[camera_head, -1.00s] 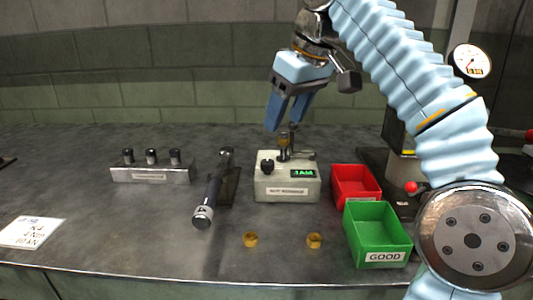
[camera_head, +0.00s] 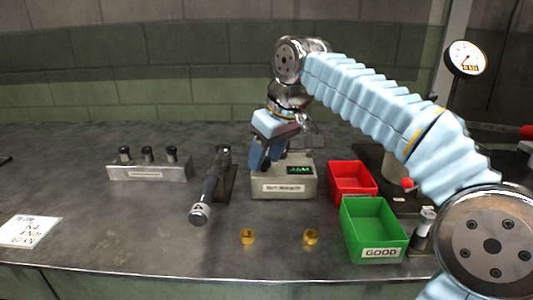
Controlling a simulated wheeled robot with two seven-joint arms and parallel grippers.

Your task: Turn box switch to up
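The grey tester box (camera_head: 284,187) stands mid-bench with a small green-lit display (camera_head: 299,170) and a label on its front. In the earlier frame a black knob shows at the upper left of that front; now it is hidden behind my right gripper. My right gripper (camera_head: 263,166) points down with its blue fingers right in front of the box's upper left. The fingers look close together, but I cannot tell whether they touch or hold the knob. My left gripper is not in view.
A red bin (camera_head: 352,183) and a green GOOD bin (camera_head: 375,232) stand right of the box. A dark-handled tool (camera_head: 207,198) lies left of it. Two brass rings (camera_head: 248,236) lie in front. A metal block with several black-topped pieces (camera_head: 150,172) is at left.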

